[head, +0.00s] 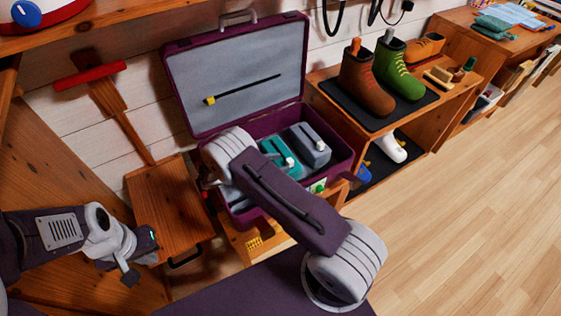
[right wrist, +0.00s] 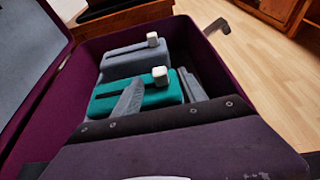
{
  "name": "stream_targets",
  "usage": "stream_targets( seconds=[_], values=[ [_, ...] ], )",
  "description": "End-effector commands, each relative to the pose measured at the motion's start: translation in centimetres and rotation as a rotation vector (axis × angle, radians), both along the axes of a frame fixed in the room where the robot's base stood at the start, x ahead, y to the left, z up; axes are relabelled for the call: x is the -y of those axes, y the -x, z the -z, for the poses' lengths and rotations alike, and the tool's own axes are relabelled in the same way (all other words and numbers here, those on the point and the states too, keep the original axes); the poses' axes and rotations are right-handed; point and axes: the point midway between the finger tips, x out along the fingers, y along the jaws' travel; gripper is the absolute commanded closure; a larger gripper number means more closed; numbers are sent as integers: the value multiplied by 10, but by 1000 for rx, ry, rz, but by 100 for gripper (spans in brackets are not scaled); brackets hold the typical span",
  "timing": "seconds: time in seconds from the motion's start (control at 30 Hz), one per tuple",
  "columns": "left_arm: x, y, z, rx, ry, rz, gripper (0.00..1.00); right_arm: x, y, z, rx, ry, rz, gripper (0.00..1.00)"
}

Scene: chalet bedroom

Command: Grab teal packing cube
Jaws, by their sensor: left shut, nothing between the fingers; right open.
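The teal packing cube (head: 283,156) lies in the open purple suitcase (head: 248,128), beside a grey packing cube (head: 312,148). In the right wrist view the teal cube (right wrist: 160,97) has a dark strip and a white tab on top. My right gripper (right wrist: 161,77) is open, its two grey fingers in front of the teal cube; I cannot tell whether they touch it. In the head view my right arm crosses the suitcase and hides part of its inside and the right fingers. My left gripper (head: 140,262) is shut and empty, at the lower left, away from the suitcase.
The suitcase lid (head: 236,80) stands raised at the back. A shoe rack (head: 390,130) with boots is close on the right. Open wooden floor (head: 470,210) lies farther right.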

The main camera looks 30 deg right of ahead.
Motion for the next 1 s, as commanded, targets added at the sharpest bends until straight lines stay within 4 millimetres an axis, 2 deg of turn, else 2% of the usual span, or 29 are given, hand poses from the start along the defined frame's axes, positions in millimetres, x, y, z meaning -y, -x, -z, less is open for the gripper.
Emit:
stream_targets(
  seconds=[0.03,0.17,0.4,0.43,0.5,0.6,1.0],
  values=[
    [0,0,5,0,0,0,100,9,0,8,-2,0,2,51],
    [0,0,6,0,0,0,100,25,-2,13,-1,0,2,51],
    [0,0,5,0,0,0,100,28,-3,13,0,-1,0,51],
    [0,0,5,0,0,0,100,28,-3,13,0,-1,0,56],
    [0,0,5,0,0,0,100,28,-3,13,0,-1,0,76],
    [0,0,5,0,0,0,100,28,-2,13,0,-1,0,100],
    [0,0,5,0,0,0,100,27,-2,13,0,-1,0,100]
  ],
)
